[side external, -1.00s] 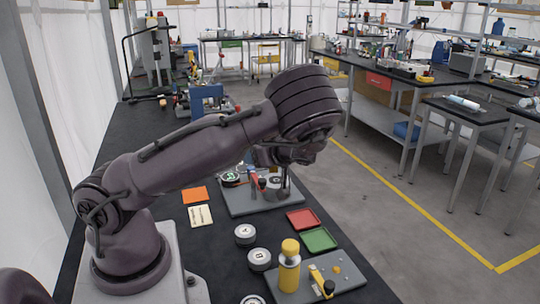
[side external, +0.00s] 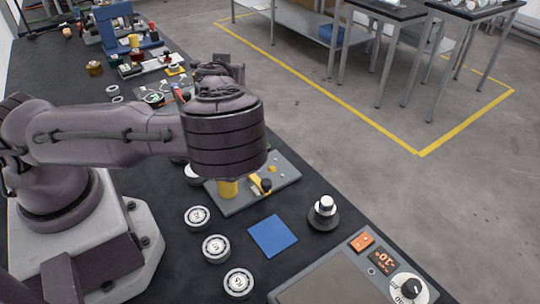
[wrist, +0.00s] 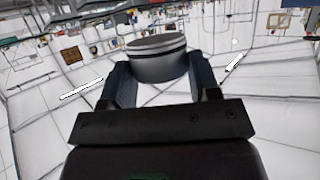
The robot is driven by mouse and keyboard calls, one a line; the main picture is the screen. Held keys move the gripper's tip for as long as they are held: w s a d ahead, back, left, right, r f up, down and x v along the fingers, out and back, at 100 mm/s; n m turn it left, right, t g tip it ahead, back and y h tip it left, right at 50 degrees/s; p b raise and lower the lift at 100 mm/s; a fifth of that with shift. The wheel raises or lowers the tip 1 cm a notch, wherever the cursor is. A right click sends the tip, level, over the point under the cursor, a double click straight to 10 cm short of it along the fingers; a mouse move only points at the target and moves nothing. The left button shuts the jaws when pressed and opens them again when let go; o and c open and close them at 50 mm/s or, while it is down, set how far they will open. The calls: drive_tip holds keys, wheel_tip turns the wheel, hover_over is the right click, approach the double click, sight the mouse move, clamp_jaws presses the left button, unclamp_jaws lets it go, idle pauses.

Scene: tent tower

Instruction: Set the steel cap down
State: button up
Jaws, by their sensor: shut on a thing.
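The steel cap (wrist: 157,58) is a short grey cylinder with a dark band near its top, in the upper middle of the wrist view. My gripper (wrist: 160,75) is shut on it, with one dark finger on each side. The cap stands clear of any surface in that view, with pale walls and floor behind it. In the side external view my wrist is over the bench's middle, and its bulk hides the fingers and the cap.
A blue square (side external: 272,236) lies flat on the dark bench. A steel knob-like piece on a dark round base (side external: 323,212) stands right of it. Round labelled discs (side external: 215,248) lie left. A dial unit (side external: 408,287) is front right.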

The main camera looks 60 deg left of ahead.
drive_tip(key=w+d+r+m+t+h, duration=0.3)
drive_tip(key=w+d+r+m+h, duration=0.2)
drive_tip(key=d+r, duration=0.3)
drive_tip(key=w+d+r+m+t+h, duration=0.2)
drive_tip(key=w+d+r+m+h, duration=0.3)
drive_tip(key=d+r, duration=0.35)
drive_tip(key=s+a+f+n+g+y, duration=0.1)
drive_tip(key=s+a+f+n+y, duration=0.3)
drive_tip(key=a+f, duration=0.35)
drive_tip(key=s+a+f+n+g+y, duration=0.2)
drive_tip(key=s+a+f+n+y, duration=0.15)
drive_tip(key=a+f, duration=0.35)
drive_tip(key=s+a+n+g+y, duration=0.4)
drive_tip(key=s+a+n+g, duration=0.4)
drive_tip(key=s+n+g, duration=0.6)
drive_tip(key=shift+a+r+g+y, duration=0.2)
drive_tip(key=shift+r+g+y, duration=0.2)
drive_tip(key=shift+g, duration=0.2)
drive_tip(key=shift+w, duration=0.1)
